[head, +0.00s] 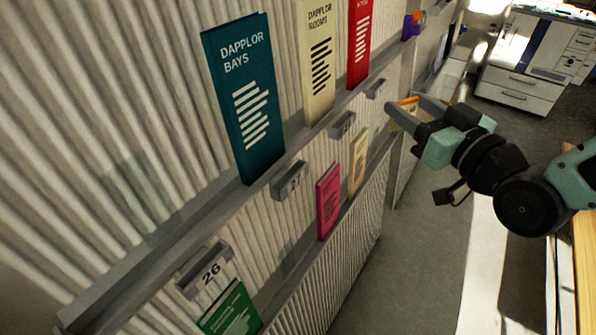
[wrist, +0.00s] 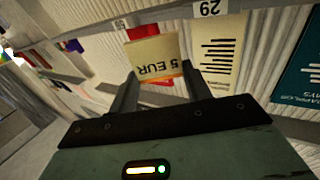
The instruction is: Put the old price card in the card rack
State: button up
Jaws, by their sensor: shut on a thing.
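A cream card reading "5 EUR", the price card (wrist: 157,58), is upside down in the wrist view, between the two fingers of my gripper (wrist: 159,76). In the head view the card shows only as a small orange and cream patch (head: 408,103) between the fingertips of my gripper (head: 402,104). My gripper is shut on the card and holds it in front of the wall's shelves. I cannot clearly make out a card rack. A small purple and orange thing (head: 413,25) sits at the far end of the upper ledge, too small to identify.
Leaflets stand on wall ledges: teal (head: 243,98), cream (head: 320,60), red (head: 359,40), pink (head: 328,200) and green (head: 232,312). Number holders, one reading 26 (head: 212,273), jut from the upper ledge. A white cabinet (head: 530,60) stands at the back. The floor (head: 440,235) beside the wall is clear.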

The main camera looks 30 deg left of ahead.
jog(key=s+a+r+n+g+y+p, duration=0.1)
jog(key=s+a+r+n+g, duration=0.2)
jog(key=s, duration=0.6)
jog(key=s+a+r+n+g+y+p, duration=0.1)
jog(key=s+a+r+n+g+y, duration=0.1)
jog(key=s+a+r+g, duration=0.3)
jog(key=s+a, duration=0.2)
jog(key=s, duration=0.2)
jog(key=shift+s+a+r+n, duration=0.25)
jog(key=shift+a+r+n, duration=0.1)
jog(key=shift+a+n, duration=0.05)
